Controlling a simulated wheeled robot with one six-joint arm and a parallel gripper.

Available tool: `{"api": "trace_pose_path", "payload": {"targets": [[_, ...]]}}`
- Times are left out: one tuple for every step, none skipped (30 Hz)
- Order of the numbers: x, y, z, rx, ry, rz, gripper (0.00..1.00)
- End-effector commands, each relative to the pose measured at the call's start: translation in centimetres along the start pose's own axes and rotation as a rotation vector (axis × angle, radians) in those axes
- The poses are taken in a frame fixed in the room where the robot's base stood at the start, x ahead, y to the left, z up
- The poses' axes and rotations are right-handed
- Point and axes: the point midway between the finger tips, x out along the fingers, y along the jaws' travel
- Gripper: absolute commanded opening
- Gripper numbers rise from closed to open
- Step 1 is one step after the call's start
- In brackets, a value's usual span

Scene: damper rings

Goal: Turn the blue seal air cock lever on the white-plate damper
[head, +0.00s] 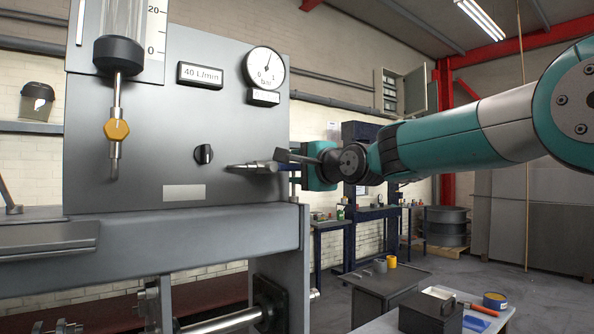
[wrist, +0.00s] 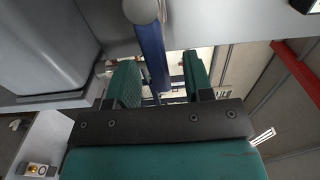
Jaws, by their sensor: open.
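The blue lever (wrist: 152,52) shows in the wrist view as a long blue bar. It runs down from a rounded grey fitting (wrist: 142,10) into the gap between the fingers of my gripper (wrist: 160,76). The fingers are apart, one on each side of the bar, and a gap shows on both sides. In the head view my gripper (head: 284,160) is at the right edge of the grey panel (head: 130,150), by a silver fitting (head: 248,167). The lever is mostly hidden there. A pale blank plate (head: 183,192) is on the panel's lower part.
The panel also carries a round gauge (head: 264,68), a black knob (head: 204,154), a flow tube (head: 122,30) and a yellow valve (head: 117,130). A grey ledge (head: 180,236) juts out below. A bench with a black box (head: 428,312) stands at lower right.

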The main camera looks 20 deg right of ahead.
Motion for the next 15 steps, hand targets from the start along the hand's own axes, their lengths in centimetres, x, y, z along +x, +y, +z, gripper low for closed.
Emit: {"api": "trace_pose_path", "payload": {"targets": [[-0.26,0.09,-0.02,0.0,0.001,-0.001,0.47],[-0.38,0.1,-0.02,0.0,0.001,-0.001,0.47],[-0.53,0.11,-0.03,0.0,0.001,-0.001,0.47],[-0.65,0.11,-0.03,0.0,0.001,-0.001,0.47],[-0.76,0.11,-0.03,0.0,0.001,-0.001,0.47],[-0.91,0.09,-0.02,0.0,0.001,-0.001,0.47],[-1.01,0.07,-0.02,0.0,0.001,-0.001,0.47],[-1.08,0.05,-0.01,-0.001,0.001,-0.001,0.47],[-1.15,0.01,0.0,-0.001,0.0,-0.002,0.47],[-1.17,0.0,0.01,-0.001,0.0,-0.002,0.47],[-1.18,-0.01,0.01,0.0,0.0,-0.001,0.47],[-1.18,-0.03,0.01,0.0,0.0,-0.001,0.47],[-1.17,-0.03,0.01,0.0,0.0,-0.001,0.47],[-1.17,-0.03,0.01,0.0,0.0,-0.001,0.47],[-1.16,-0.03,0.01,0.0,0.0,-0.001,0.47]]}}
